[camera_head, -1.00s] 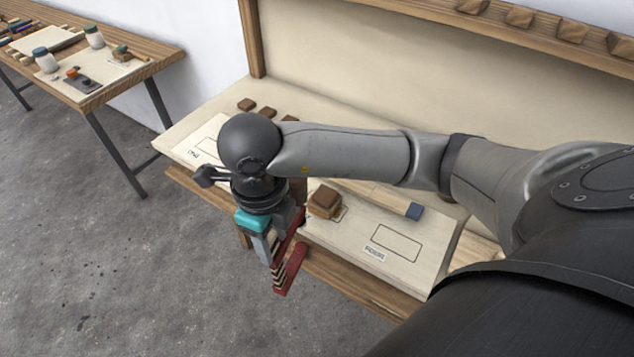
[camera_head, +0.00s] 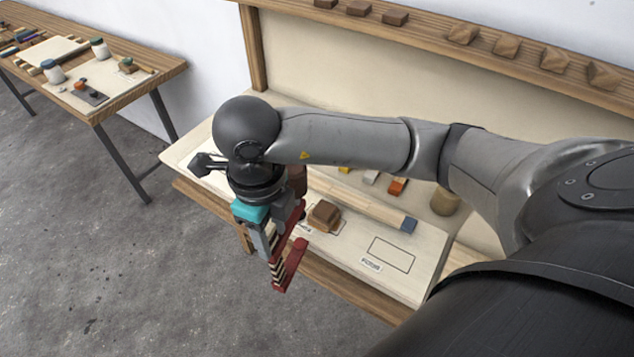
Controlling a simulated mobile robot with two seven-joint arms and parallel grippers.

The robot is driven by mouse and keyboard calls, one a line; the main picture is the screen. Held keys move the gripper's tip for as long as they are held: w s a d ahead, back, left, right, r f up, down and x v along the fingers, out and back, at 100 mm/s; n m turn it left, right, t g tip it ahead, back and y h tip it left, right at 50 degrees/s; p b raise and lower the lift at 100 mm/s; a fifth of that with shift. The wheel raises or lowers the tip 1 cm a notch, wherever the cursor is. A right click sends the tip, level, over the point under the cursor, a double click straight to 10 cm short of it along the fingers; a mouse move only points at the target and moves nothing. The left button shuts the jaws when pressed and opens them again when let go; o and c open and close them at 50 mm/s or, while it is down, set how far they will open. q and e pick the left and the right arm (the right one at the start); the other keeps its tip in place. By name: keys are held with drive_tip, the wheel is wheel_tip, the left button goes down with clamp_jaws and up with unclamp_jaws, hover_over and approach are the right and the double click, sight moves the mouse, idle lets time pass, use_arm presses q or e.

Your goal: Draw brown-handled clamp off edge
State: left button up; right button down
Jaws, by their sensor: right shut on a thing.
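My right gripper (camera_head: 262,238) points down at the front edge of the plywood bench (camera_head: 435,250). It is shut on a clamp with red bars (camera_head: 290,268), which hangs at an angle below and right of the fingers. A dark brown part, seemingly the clamp's handle (camera_head: 298,181), shows behind my wrist. My wrist and fingers hide much of the clamp. I cannot tell whether its jaws still touch the edge. My left gripper is not in view.
A brown block (camera_head: 324,215) sits on the bench right of the clamp, near a wooden bar with a blue end (camera_head: 408,225). Small coloured blocks (camera_head: 397,186) and a round wooden piece (camera_head: 445,201) lie behind. A side table (camera_head: 120,90) stands left; grey floor lies between.

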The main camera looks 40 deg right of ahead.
drive_tip(key=shift+r+p, duration=3.05)
drive_tip(key=shift+r, duration=1.65)
drive_tip(key=shift+f, duration=0.15)
